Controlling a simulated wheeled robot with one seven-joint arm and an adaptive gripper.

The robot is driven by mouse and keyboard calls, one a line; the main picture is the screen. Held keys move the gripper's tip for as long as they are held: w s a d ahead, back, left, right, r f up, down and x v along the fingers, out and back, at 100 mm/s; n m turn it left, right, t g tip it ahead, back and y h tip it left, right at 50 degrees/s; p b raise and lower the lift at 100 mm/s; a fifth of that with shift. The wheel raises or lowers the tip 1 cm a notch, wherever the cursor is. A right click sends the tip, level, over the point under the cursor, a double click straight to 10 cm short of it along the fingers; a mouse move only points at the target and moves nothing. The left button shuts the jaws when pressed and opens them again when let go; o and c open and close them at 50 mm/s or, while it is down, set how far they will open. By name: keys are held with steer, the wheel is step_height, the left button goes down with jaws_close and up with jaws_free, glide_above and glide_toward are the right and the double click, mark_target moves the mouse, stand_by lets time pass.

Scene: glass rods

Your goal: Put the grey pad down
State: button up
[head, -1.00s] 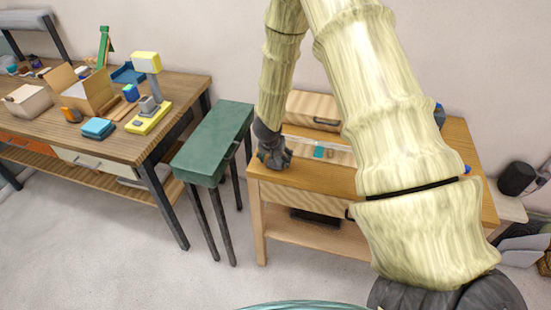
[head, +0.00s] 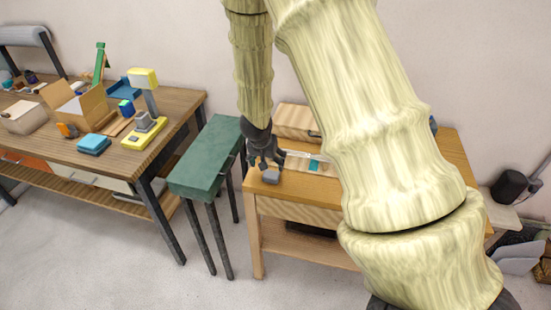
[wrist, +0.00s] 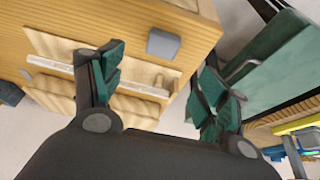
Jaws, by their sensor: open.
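The grey pad (head: 271,175) lies on the wooden table top (head: 290,190), near its left front corner. In the wrist view the pad (wrist: 163,43) sits flat on the wood close to the table's edge. My gripper (head: 262,163) is just above and behind the pad in the head view. In the wrist view my gripper (wrist: 160,85) has its fingers spread wide with nothing between them, and the pad lies beyond the fingertips, apart from them.
A green bench (head: 205,160) stands left of the table with a narrow gap. A wooden box (head: 298,120) and a pale tray (head: 300,158) are behind the pad. A cluttered workbench (head: 170,95) is at far left. My arm hides much of the table's right side.

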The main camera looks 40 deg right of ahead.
steer(key=s+a+f+n+g, duration=0.2)
steer(key=s+f+n, duration=0.1)
steer(key=s+f, duration=0.8)
steer(key=s+a+f+n+y, duration=0.1)
steer(key=s+a+f, duration=0.3)
steer(key=s, duration=0.4)
steer(key=s+a+f+n+y, duration=0.1)
steer(key=s+a+f+n, duration=0.2)
steer(key=s+a+f, duration=0.2)
steer(key=s+a+f+n+y, duration=0.1)
steer(key=s+a+f, duration=0.3)
steer(key=s, duration=0.8)
steer(key=shift+a+f+n+g+y, duration=0.35)
steer(key=shift+a+n, duration=0.35)
steer(key=shift+a, duration=0.25)
steer(key=shift+f, duration=0.15)
